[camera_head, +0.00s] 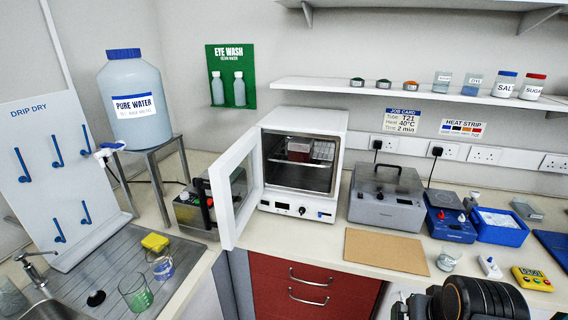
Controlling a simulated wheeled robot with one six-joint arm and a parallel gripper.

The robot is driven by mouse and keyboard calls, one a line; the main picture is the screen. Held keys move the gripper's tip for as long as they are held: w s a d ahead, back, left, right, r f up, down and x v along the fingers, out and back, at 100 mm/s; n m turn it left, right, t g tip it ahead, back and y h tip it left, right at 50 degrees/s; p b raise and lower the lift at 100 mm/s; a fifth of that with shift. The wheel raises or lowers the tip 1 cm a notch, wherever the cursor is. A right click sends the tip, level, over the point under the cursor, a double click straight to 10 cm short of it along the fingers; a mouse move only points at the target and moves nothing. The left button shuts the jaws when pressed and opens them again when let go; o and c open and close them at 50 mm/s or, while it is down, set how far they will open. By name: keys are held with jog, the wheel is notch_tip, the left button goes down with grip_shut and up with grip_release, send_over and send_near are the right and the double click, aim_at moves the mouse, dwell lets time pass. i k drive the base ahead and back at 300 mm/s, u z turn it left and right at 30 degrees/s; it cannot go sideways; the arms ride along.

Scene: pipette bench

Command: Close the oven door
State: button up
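The white oven (299,204) stands on the bench in the middle of the head view. Its door (226,207) is hinged at the oven's left side and stands wide open, swung out toward me over the bench's front edge. Inside the oven, a reddish block (299,150) and a clear rack-like item (322,150) sit on a wire shelf. A black part of my arm (482,300) shows at the bottom right, well apart from the door. My gripper's fingers are not visible.
A dark device (188,211) stands behind the door's left side. A grey lidded box (387,199) stands right of the oven, with a brown board (386,252) in front. A sink drainer (105,285) with beakers is at left. Red drawers (306,284) are below the oven.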

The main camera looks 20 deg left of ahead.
aim_at(230, 226)
jog(key=u, duration=0.7)
jog(key=i, duration=1)
jog(key=z, duration=0.05)
jog(key=k, duration=1.3)
jog(key=u, duration=0.95)
jog(key=i, duration=0.75)
jog(key=u, duration=1.05)
jog(key=i, duration=0.35)
jog(key=u, duration=0.35)
